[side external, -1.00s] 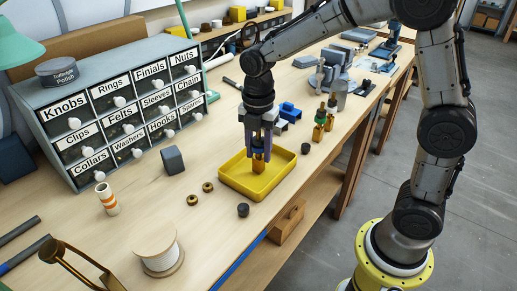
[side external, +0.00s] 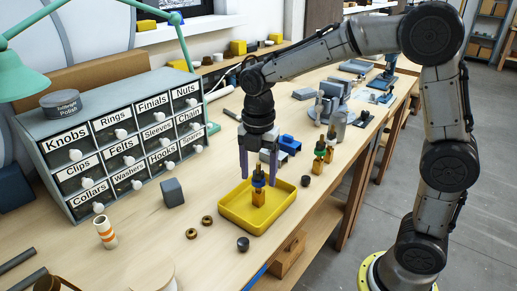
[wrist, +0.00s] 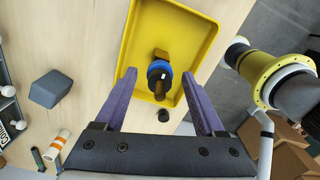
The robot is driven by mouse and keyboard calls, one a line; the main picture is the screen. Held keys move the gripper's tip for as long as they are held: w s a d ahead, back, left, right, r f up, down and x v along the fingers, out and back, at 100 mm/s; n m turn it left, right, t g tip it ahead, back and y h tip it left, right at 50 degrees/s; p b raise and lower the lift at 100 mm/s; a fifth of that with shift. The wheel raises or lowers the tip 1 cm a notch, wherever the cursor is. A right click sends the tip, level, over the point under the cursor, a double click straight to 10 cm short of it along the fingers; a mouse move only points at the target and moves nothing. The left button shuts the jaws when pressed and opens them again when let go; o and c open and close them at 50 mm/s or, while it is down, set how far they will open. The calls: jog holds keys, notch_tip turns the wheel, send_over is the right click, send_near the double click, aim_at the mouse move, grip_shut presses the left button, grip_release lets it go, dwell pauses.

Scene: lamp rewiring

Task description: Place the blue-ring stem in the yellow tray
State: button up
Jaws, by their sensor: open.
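The yellow tray (side external: 232,211) sits on the wooden bench. The blue-ring stem (side external: 258,187), with a brass-coloured base, a blue ring and a dark top, stands upright inside the tray. My gripper (side external: 258,178) is open above the tray, its purple fingers apart on either side of the stem's top and not visibly touching it. The wrist view shows the stem (wrist: 159,75) from above in the tray (wrist: 134,45), between and beyond the two spread fingers (wrist: 163,72).
A green-ring stem (side external: 320,150) and another stem (side external: 331,142) stand right of the tray. A small black knob (side external: 243,244), brass rings (side external: 191,233) and a grey block (side external: 172,192) lie around the tray. A labelled drawer cabinet (side external: 120,140) stands at left.

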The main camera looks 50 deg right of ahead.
aim_at(261, 173)
notch_tip(261, 173, up, 9)
jog(key=shift+f, duration=0.15)
jog(key=shift+s+r+m, duration=0.2)
jog(key=shift+s+m, duration=0.1)
jog(key=s+d+f+m+t, duration=0.1)
jog(key=s+f+m+t, duration=0.1)
jog(key=s+m, duration=0.7)
jog(key=s+d+f+m+t, duration=0.1)
jog(key=s+d+m+t, duration=0.1)
jog(key=s+m, duration=0.8)
jog(key=shift+f+m+t, duration=0.35)
jog(key=shift+m+t, duration=0.35)
jog(key=shift+t, duration=0.1)
